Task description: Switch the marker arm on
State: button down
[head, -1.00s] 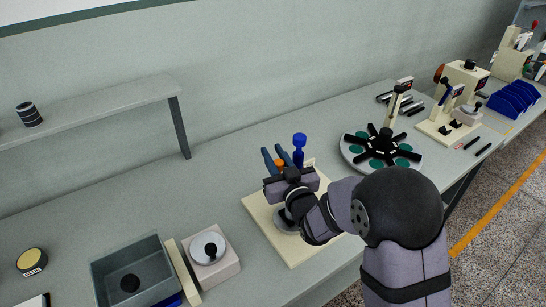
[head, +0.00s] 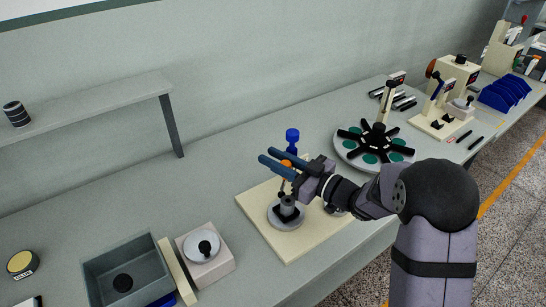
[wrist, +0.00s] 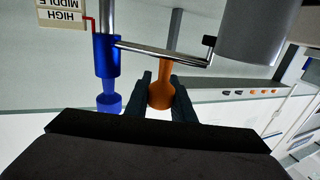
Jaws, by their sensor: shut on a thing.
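My gripper (head: 268,155) reaches left over the cream base board (head: 252,206) in the head view, its fingers roughly level. It is shut on an orange knob (head: 287,163), which also shows between the two dark fingers in the wrist view (wrist: 160,95). A blue knob (head: 292,135) stands just behind the fingers; in the wrist view the blue post (wrist: 107,65) is beside them, apart from them. A red pointer there meets a label (wrist: 63,14) reading HIGH and MIDDLE, upside down. I cannot tell which part is the marker arm. My gripper partly hides the mechanism on the board.
A grey round base with a black top (head: 287,215) stands on the board. A grey bin (head: 128,272) and a box with a white disc (head: 205,250) are at the left. A turntable with black arms (head: 374,144) is at the right. The bench behind the board is clear.

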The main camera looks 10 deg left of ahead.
dwell(0.3)
jog(key=c, duration=1.5)
grip_release()
jog(key=shift+d, duration=0.1)
jog(key=shift+b+v, duration=0.85)
jog(key=shift+v, duration=2.75)
